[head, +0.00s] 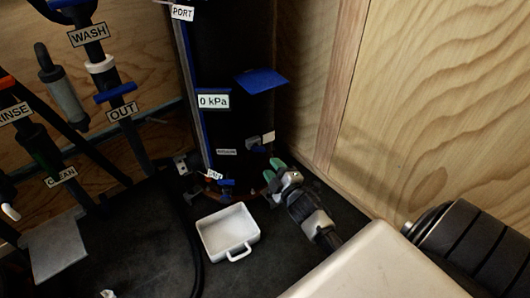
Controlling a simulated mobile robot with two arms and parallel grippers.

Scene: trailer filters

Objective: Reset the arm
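My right gripper (274,170) shows right of centre, its arm coming in from the lower right. Its two green-tipped fingers are apart, with nothing seen between them. It is near the foot of the dark filter column (233,125), to the right of and behind a white tray with a handle (228,234). I cannot tell whether the fingertips touch the column. The tray looks empty and stands on the dark floor, apart from the gripper. My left gripper is not in view.
A blue flap (262,80) and a "0 kPa" display (213,101) are on the column. Pipes labelled WASH (88,35), OUT (122,111) and RINSE stand at left. A dark hose (190,235) runs left of the tray. A wooden wall (430,110) closes the right side.

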